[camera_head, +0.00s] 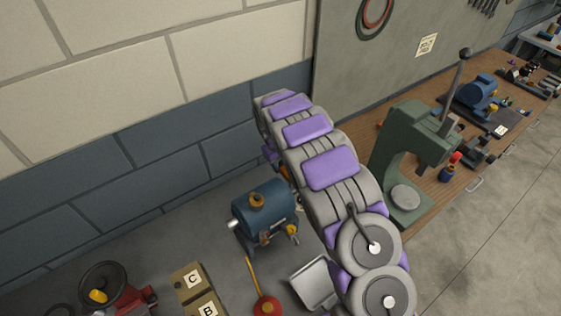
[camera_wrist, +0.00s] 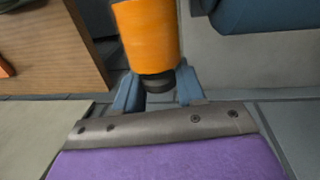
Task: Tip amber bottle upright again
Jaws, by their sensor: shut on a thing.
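The amber bottle (camera_wrist: 148,40) is an orange cylinder with a dark neck or cap end. My gripper (camera_wrist: 158,84) is shut on the bottle's dark end, with a blue-grey finger on either side. In the wrist view the bottle points away from the gripper, leaning slightly. In the head view my arm hides the gripper and most of what it holds. A small orange patch shows beside the arm, but I cannot tell if it is the bottle.
A blue tank (camera_head: 264,211) stands close left of my arm. A green press (camera_head: 412,148) stands on the wooden workbench (camera_head: 370,120) at right. Boxes marked C (camera_head: 192,280) and B (camera_head: 207,309), a red oil can (camera_head: 267,306) and a grey scoop (camera_head: 314,283) are in front.

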